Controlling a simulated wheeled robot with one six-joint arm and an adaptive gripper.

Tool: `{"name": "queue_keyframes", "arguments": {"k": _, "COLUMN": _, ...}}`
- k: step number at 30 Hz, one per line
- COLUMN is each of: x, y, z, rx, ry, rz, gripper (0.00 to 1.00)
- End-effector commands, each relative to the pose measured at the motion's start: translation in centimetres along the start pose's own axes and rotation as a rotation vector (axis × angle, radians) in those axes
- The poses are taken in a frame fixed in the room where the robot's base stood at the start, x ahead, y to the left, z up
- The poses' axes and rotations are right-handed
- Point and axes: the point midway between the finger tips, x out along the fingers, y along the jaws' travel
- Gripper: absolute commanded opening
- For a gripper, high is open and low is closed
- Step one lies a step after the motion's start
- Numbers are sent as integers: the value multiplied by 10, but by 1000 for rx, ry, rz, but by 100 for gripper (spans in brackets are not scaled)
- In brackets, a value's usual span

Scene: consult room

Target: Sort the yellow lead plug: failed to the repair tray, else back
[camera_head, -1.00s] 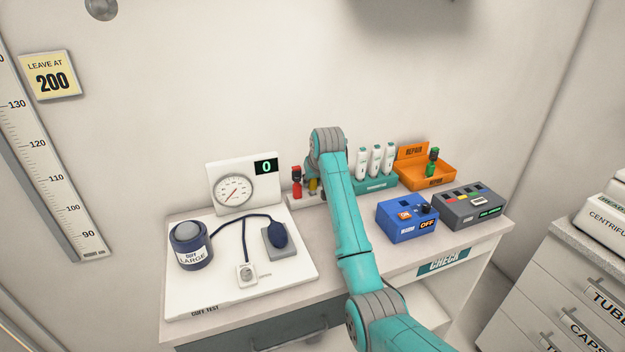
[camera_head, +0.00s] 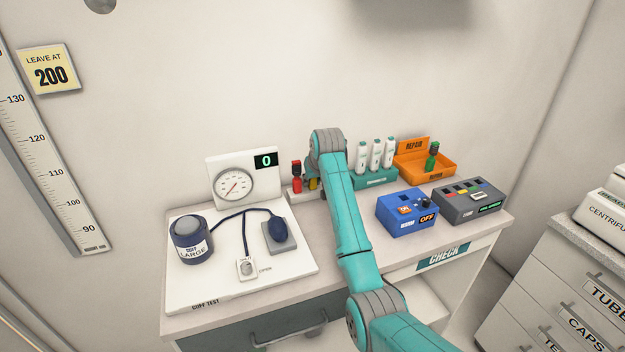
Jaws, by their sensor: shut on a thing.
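The yellow lead plug (camera_head: 313,184) shows as a small patch beside my wrist, at the rack (camera_head: 294,197) at the back of the desk. My gripper (camera_head: 317,178) is down at this plug and shut on it. My own arm hides most of its fingers. I cannot tell whether the plug is seated or lifted. The orange repair tray (camera_head: 437,170) stands at the back right, with a green plug (camera_head: 432,157) in it. A red plug (camera_head: 296,177) stands upright in the rack, left of the yellow one.
The blue box (camera_head: 405,214) reads OFF. The grey box (camera_head: 468,206) with coloured marks and a lit green display is right of it. White handpieces (camera_head: 376,155) stand in a teal holder. A gauge (camera_head: 233,184) and cuff board (camera_head: 215,280) fill the left.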

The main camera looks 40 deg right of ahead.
Motion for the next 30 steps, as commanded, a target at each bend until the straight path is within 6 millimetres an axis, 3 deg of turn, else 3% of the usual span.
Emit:
{"name": "queue_keyframes", "arguments": {"k": 2, "x": 0, "y": 0, "z": 0, "rx": 0, "ry": 0, "rz": 0, "gripper": 0}}
{"name": "queue_keyframes", "arguments": {"k": 3, "x": 0, "y": 0, "z": 0, "rx": 0, "ry": 0, "rz": 0, "gripper": 31}}
{"name": "queue_keyframes", "arguments": {"k": 6, "x": 0, "y": 0, "z": 0, "rx": 0, "ry": 0, "rz": 0, "gripper": 56}}
{"name": "queue_keyframes", "arguments": {"k": 19, "x": -8, "y": 0, "z": -1, "rx": 0, "ry": 2, "rz": 0, "gripper": 57}}
{"name": "queue_keyframes", "arguments": {"k": 30, "x": -74, "y": 0, "z": -1, "rx": 0, "ry": 4, "rz": 0, "gripper": 57}}
